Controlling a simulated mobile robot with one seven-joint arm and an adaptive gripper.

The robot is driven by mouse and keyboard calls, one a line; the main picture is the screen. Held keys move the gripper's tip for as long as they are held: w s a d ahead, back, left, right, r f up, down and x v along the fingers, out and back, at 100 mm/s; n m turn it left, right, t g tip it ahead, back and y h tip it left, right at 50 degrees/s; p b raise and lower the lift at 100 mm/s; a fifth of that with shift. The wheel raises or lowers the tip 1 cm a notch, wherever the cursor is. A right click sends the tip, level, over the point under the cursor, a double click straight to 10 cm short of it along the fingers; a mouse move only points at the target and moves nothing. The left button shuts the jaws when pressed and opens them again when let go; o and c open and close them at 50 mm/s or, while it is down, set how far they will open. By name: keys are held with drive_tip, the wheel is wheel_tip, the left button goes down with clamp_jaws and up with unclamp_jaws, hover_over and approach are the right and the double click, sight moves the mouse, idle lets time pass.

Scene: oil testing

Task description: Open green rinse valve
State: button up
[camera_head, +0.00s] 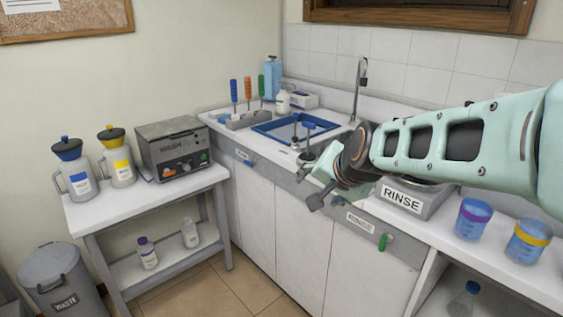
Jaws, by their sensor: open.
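The green rinse valve (384,242) is a small green handle on the front face of the counter, at the right of the picture, below and right of a small label. A grey basin marked RINSE (409,197) sits on the counter above it. My gripper (314,190) hangs in front of the counter edge, left of and above the green valve and apart from it. It is open and seems to hold nothing. My arm reaches in from the right and hides part of the counter and of the rinse basin's back.
Two cups, one with a purple band (473,218) and one with a yellow band (528,242), stand on the right counter. A blue-rimmed tray (265,128) and a tall tap (357,85) are behind my gripper. A side table (95,214) stands left. The floor (215,288) before the cabinets is clear.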

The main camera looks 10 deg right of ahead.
drive_tip(key=shift+s+a+r, duration=0.15)
drive_tip(key=shift+s+a, duration=0.05)
drive_tip(key=shift+s, duration=0.35)
drive_tip(key=shift+s+a+r, duration=0.15)
drive_tip(key=shift+s+a, duration=0.05)
drive_tip(key=shift+s, duration=0.3)
